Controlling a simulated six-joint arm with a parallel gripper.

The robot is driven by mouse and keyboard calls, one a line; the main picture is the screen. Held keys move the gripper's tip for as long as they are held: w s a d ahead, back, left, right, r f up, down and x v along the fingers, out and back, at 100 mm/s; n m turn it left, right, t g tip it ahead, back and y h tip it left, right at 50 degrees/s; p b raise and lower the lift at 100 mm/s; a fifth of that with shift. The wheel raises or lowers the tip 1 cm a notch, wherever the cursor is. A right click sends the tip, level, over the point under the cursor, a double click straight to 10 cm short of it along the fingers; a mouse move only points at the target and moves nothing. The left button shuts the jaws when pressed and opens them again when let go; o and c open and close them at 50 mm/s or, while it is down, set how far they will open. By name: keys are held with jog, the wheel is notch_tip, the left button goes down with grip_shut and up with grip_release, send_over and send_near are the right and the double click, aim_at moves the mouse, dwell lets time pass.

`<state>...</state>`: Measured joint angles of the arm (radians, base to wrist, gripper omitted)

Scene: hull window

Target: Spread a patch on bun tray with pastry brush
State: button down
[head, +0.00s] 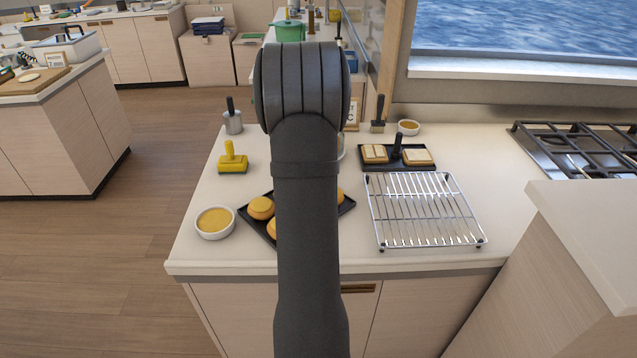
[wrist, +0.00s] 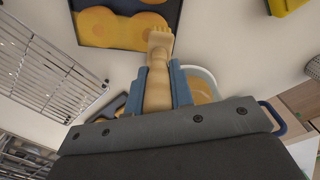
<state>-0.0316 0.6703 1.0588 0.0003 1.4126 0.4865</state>
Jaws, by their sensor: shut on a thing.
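My gripper (wrist: 160,78) is shut on the pastry brush (wrist: 158,92), a pale wooden-looking tool between the blue-grey jaws. The brush's tufted end points to the top of the wrist view. It overlaps the edge of the dark bun tray (wrist: 174,20) and a bun; I cannot tell whether it touches. The bun tray (head: 347,205) lies on the counter in the head view with several golden buns (head: 261,208), partly hidden behind my arm. My gripper and the brush are hidden there too. A white bowl of yellow-orange liquid (head: 215,223) stands left of the tray; it is partly hidden in the wrist view (wrist: 204,84).
A wire rack (head: 420,210) lies right of the bun tray. Behind it is a toast tray (head: 370,166) with a dark-handled tool. A yellow tool (head: 232,160), a metal cup (head: 233,124) and a small bowl (head: 408,128) stand around. A hob (head: 570,150) is at the right.

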jog(key=shift+r, duration=0.15)
jog(key=shift+r, duration=2.4)
